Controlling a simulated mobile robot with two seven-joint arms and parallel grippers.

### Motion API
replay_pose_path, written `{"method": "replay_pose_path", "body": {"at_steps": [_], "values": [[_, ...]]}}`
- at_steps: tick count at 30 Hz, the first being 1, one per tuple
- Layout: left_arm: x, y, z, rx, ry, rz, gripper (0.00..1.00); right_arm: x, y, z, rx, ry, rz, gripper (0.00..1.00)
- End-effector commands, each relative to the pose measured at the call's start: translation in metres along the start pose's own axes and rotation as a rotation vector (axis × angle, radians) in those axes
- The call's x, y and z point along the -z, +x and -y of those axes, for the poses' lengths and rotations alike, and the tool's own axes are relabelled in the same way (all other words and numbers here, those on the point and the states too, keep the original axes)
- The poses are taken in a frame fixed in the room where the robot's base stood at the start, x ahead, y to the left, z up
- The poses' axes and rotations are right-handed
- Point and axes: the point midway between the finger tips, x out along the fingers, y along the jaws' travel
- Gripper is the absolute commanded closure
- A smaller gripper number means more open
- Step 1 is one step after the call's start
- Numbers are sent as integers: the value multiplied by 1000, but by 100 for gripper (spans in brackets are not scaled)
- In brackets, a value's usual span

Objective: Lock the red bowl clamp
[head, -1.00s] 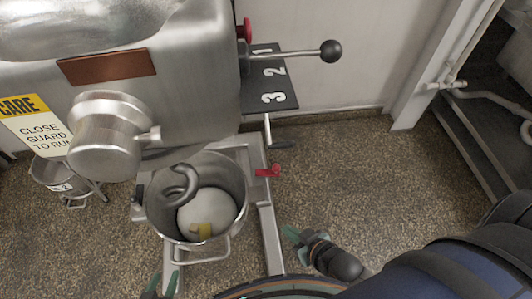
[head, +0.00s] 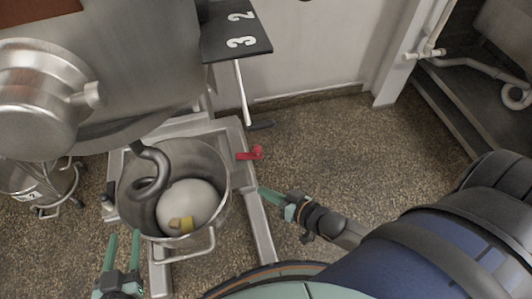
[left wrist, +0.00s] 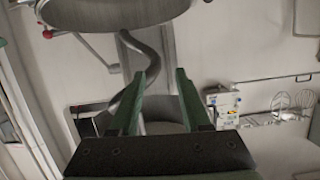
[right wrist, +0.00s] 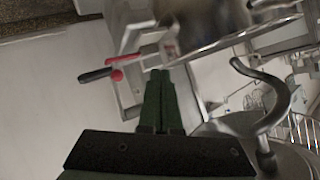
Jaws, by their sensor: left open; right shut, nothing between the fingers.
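The red clamp handle (head: 250,154) sticks out to the right of the mixer frame, beside the bowl, in the head view. It also shows in the right wrist view (right wrist: 118,75), left of the fingertips. The steel bowl (head: 222,195) stands in the frame under the dark dough hook (head: 152,180). My right gripper (head: 264,192) is shut and empty, just below and right of the clamp, apart from it. My left gripper (head: 122,238) is open and empty at the bowl's lower left, fingers pointing up in the picture.
A black-gripped lever (head: 258,125) hangs above the clamp. A second bowl (head: 28,185) stands at the left. Speckled floor (head: 330,140) is free at the right.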

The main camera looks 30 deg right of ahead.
Motion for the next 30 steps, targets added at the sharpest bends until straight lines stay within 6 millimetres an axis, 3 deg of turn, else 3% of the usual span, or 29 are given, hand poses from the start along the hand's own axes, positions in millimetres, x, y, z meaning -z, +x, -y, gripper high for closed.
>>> {"method": "replay_pose_path", "body": {"at_steps": [1,8,12,18,24,30], "values": [[-1,9,0,-1,24,-81,53,-10,19,-20,35,43,-30,100],[55,7,-5,-13,124,-444,53,5,59,-75,217,326,-127,100],[83,-11,-14,-24,183,-665,53,21,73,-114,334,490,-146,100],[109,-48,-28,-44,255,-937,53,52,77,-161,478,689,-129,100],[121,-76,-37,-57,296,-1089,53,75,70,-185,559,803,-101,100],[127,-84,-40,-61,306,-1126,53,82,66,-188,579,835,-90,100]]}}
